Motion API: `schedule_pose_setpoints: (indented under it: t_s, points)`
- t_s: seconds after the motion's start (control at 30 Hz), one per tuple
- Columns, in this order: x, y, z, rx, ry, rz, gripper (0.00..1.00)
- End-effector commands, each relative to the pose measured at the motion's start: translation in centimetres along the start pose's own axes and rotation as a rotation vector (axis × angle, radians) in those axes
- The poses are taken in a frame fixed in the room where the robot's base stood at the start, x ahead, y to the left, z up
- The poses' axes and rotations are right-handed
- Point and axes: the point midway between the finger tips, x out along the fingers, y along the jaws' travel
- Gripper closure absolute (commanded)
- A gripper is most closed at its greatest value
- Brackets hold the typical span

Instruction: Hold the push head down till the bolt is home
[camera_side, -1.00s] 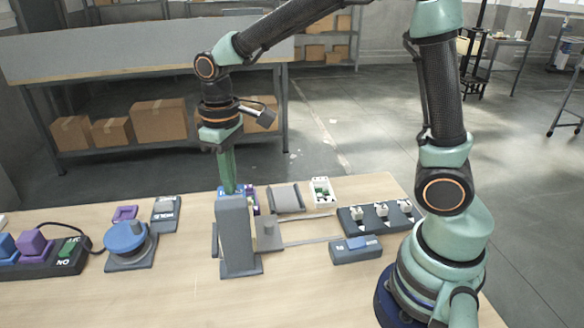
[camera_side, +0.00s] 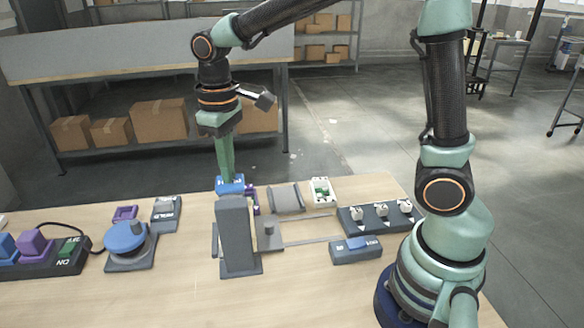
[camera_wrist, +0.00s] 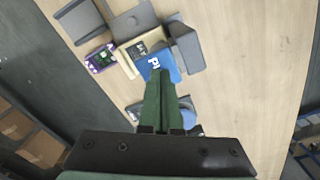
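The blue push head (camera_side: 231,185) shows behind the top of a grey upright column (camera_side: 237,235). In the wrist view the push head (camera_wrist: 170,62) has white letters, partly covered by my fingers. My gripper (camera_side: 228,178) points down at it, its green fingers together with nothing seen between them. In the wrist view my gripper (camera_wrist: 159,76) overlaps the edge of the push head. I cannot tell whether the tips touch it. A grey block with a small peg (camera_side: 268,233) sits right of the column. I cannot make out the bolt for certain.
A blue round knob (camera_side: 125,236) on a grey base stands to the left, near a dark switch box (camera_side: 45,258). To the right are a dark block with several white toggles (camera_side: 382,216), a blue-topped grey box (camera_side: 356,249) and a white tray (camera_side: 321,190).

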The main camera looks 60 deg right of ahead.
Motion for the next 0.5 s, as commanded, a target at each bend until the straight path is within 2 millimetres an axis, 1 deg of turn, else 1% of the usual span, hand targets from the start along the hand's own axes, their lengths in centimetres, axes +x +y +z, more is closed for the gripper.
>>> schedule_pose_setpoints:
  t_s: [0.5]
  points:
    - [-3.4,0.0,-0.1,0.0,0.004,0.0,1.0]
